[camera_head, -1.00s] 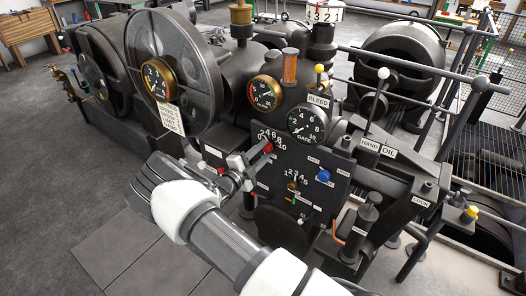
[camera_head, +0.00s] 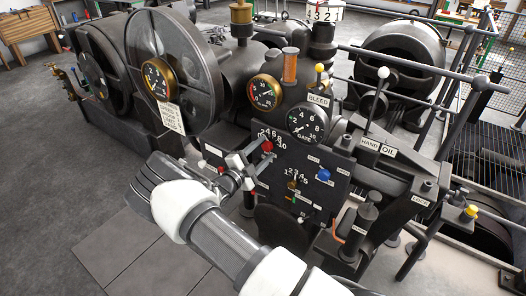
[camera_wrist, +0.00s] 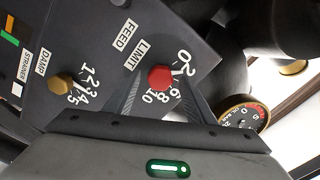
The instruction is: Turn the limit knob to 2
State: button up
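The red limit knob (camera_wrist: 161,78) sits on a dark panel (camera_wrist: 92,40) under a LIMIT label (camera_wrist: 139,55). Its printed scale runs from 0 to 10, partly covered by my right finger. A pale mark shows at its right side toward the low numbers, but I cannot read its exact setting. My gripper (camera_wrist: 160,84) has one finger on each side of the knob, with visible gaps, so it looks open around it. In the head view, the knob (camera_head: 268,147) is just beyond my gripper (camera_head: 251,165). Contact cannot be made out.
A yellow-brown DAMP knob (camera_wrist: 61,83) is left of the limit knob in the wrist view. In the head view, a blue knob (camera_head: 324,174) and the gate gauge (camera_head: 307,123) are nearby. A big wheel (camera_head: 177,68) stands at the left.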

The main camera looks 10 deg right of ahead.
jog(key=v, duration=1.7)
jog(key=shift+s, duration=0.2)
jog(key=shift+a+r, duration=0.1)
jog(key=shift+a, duration=0.05)
